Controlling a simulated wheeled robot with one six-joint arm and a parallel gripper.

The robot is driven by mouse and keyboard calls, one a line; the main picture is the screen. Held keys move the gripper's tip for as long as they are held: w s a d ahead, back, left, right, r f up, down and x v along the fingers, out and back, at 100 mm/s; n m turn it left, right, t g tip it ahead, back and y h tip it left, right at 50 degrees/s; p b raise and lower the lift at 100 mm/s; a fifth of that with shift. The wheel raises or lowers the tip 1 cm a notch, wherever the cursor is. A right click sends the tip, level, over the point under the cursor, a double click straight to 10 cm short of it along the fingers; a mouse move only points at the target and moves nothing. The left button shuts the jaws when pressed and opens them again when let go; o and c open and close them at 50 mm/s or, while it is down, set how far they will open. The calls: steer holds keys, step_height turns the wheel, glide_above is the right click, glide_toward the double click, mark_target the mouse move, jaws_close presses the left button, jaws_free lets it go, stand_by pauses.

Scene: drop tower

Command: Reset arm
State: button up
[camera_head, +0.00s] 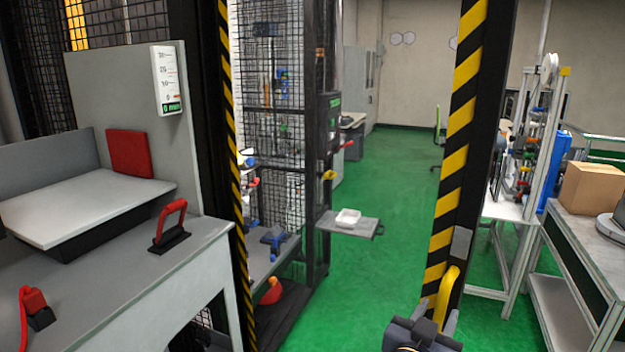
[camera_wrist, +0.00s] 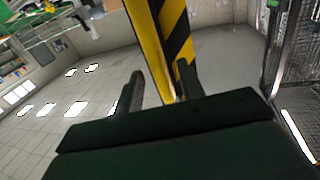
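My gripper (camera_head: 433,316) is at the bottom of the head view, right of centre, in front of the striped yellow-and-black post (camera_head: 463,150). The post also shows in the wrist view (camera_wrist: 178,32), beyond the fingertips. A yellow curved handle (camera_head: 446,293) on the post is just above my gripper in the head view. I cannot tell whether the gripper touches it.
A grey bench (camera_head: 110,290) with a red-handled lever (camera_head: 171,228) stands at left. A mesh cage (camera_head: 272,110) has a small shelf (camera_head: 350,226) holding a white tray (camera_head: 348,217). A cardboard box (camera_head: 590,187) sits on a right-hand bench. Green floor (camera_head: 395,190) is open beyond.

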steer(key=shift+x, duration=1.45)
steer(key=shift+s+d, duration=0.1)
